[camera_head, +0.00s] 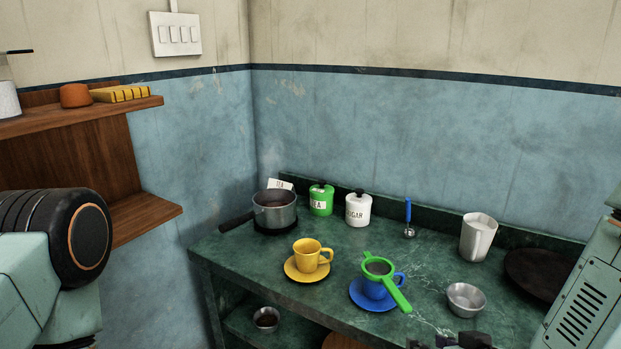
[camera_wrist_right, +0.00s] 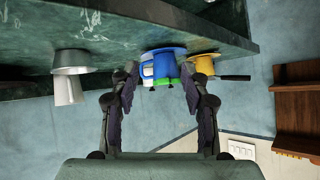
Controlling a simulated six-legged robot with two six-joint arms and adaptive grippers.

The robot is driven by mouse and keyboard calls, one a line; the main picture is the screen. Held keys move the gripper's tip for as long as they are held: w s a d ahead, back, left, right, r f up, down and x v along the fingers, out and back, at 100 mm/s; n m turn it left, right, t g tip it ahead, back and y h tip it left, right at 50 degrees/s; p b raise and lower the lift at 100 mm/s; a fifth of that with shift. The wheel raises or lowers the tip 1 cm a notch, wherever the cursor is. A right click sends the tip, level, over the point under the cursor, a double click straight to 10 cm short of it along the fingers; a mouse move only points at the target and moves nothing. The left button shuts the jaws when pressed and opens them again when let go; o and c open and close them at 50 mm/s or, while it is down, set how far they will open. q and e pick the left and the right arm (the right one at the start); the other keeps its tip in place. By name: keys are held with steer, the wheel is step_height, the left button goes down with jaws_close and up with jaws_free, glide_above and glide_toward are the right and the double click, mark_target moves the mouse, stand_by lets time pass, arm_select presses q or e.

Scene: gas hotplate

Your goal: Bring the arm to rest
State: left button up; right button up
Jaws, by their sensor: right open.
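My right gripper (camera_head: 464,341) shows only by its tips at the bottom edge of the head view, in front of the counter. In the right wrist view its two fingers (camera_wrist_right: 158,72) are spread wide with nothing held. That view is upside down. The blue cup (camera_wrist_right: 163,68) shows beyond the gap between the fingers, apart from them. In the head view the blue cup (camera_head: 375,290) stands on a blue saucer (camera_head: 362,303) with a green strainer (camera_head: 379,268) across its top. My left gripper is not seen; only part of my left arm shows at the left.
The green counter (camera_head: 232,248) also holds a yellow cup (camera_head: 307,257) on its saucer, a pot (camera_head: 274,212), tea (camera_head: 321,200) and sugar (camera_head: 358,210) jars, a metal bowl (camera_head: 466,298), a white pitcher (camera_head: 478,238) and a dark pan (camera_head: 535,273). A wooden shelf (camera_head: 90,118) is at left.

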steer(key=s+f+g+h+b, duration=0.1)
steer(key=s+f+g, duration=0.4)
steer(key=s+f, duration=0.5)
steer(key=s+a+f+g+h+b, duration=0.1)
steer(key=s+f+g+b, duration=0.2)
steer(key=s+f, duration=0.8)
steer(key=s+g, duration=0.2)
steer(key=s, duration=0.4)
steer(key=shift+f+m+g, duration=0.25)
steer(key=shift+m+g, duration=0.05)
steer(key=shift+g, duration=0.1)
steer(key=shift+w, duration=0.1)
